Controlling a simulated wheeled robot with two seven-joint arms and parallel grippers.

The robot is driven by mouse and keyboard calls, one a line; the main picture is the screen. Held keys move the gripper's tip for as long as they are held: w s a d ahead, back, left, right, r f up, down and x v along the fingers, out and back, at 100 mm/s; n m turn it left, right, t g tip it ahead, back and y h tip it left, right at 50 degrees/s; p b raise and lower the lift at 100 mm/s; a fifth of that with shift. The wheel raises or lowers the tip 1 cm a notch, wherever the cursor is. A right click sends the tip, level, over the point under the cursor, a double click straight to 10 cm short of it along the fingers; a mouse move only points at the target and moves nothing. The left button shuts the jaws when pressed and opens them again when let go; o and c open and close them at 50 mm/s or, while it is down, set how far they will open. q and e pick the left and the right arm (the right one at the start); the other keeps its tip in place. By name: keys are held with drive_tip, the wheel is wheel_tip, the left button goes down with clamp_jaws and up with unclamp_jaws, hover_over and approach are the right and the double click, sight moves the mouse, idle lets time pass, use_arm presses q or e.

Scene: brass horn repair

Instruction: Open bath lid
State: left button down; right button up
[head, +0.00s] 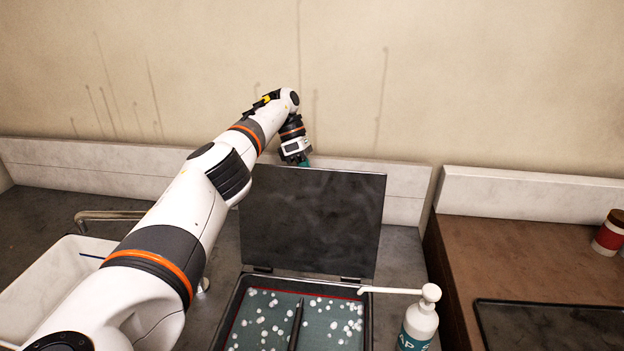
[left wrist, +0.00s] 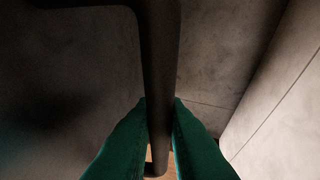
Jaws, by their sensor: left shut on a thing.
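The bath lid (head: 312,222) is a dark flat panel that stands nearly upright, hinged at the back rim of the bath (head: 368,322). The bath is open, with teal liquid and white foam spots inside. My left gripper (head: 303,162) is at the lid's top edge, partly hidden behind it. In the left wrist view the green fingers of my left gripper (left wrist: 160,103) are shut on a dark bar, the lid's handle (left wrist: 160,60). The handle is hidden in the head view. My right gripper is not in view.
A pump bottle (head: 419,322) stands at the bath's right, its long spout reaching over the bath's corner. A dark rod (head: 296,325) lies in the bath. A white sink (head: 50,280) with a tap (head: 105,215) is at the left. A brown bench (head: 500,255) with a red jar (head: 608,238) is at the right.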

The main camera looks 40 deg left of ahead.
use_arm(q)
drive_tip(key=shift+a+f, duration=0.1)
drive_tip(key=shift+f, duration=0.25)
drive_tip(key=c, duration=1.7)
unclamp_jaws()
drive_tip(key=shift+w, duration=0.1)
drive_tip(key=shift+o, duration=1.2)
drive_tip(key=shift+w+a+f, duration=0.15)
drive_tip(key=shift+w+f, duration=0.05)
drive_tip(key=shift+w, duration=0.05)
drive_tip(key=shift+w+r, duration=0.1)
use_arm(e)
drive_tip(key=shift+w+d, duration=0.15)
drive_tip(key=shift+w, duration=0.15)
use_arm(q)
drive_tip(key=shift+r, duration=0.1)
